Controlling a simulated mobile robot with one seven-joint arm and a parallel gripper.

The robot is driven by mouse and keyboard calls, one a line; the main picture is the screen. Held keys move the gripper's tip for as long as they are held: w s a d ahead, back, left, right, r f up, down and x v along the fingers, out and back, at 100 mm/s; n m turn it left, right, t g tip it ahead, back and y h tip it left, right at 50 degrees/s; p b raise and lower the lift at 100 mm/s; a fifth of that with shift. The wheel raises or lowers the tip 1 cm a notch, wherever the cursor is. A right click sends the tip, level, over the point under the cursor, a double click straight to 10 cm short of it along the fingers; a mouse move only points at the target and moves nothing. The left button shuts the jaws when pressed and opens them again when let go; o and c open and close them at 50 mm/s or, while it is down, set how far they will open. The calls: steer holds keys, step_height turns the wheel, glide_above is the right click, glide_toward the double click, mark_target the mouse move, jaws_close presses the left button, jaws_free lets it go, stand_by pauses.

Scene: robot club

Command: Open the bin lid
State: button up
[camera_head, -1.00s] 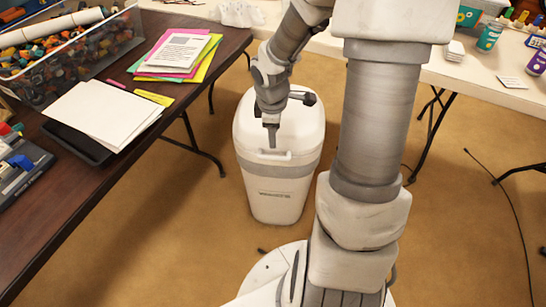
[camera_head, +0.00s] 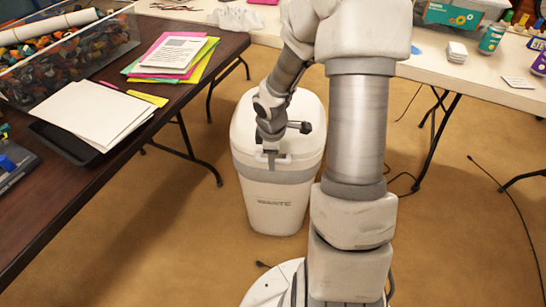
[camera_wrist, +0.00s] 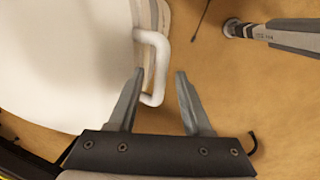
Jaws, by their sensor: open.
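The white waste bin (camera_head: 276,204) stands upright on the floor, with its lid (camera_head: 309,108) down. A grey band runs below the lid. A white bar handle sticks out from the lid's front edge; it shows in the wrist view (camera_wrist: 159,60). My gripper (camera_head: 271,160) is at the front of the lid, by the handle. In the wrist view, my gripper (camera_wrist: 158,75) is open, with its two fingers apart. The lower end of the handle shows between the fingers, nearer the left one. I cannot tell whether it touches them. My arm hides part of the lid in the head view.
A dark table (camera_head: 98,191) with papers and a clear box (camera_head: 75,55) of parts stands left of the bin. A white table (camera_head: 467,78) stands behind and to the right.

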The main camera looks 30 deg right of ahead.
jaws_close()
stand_by(1.3)
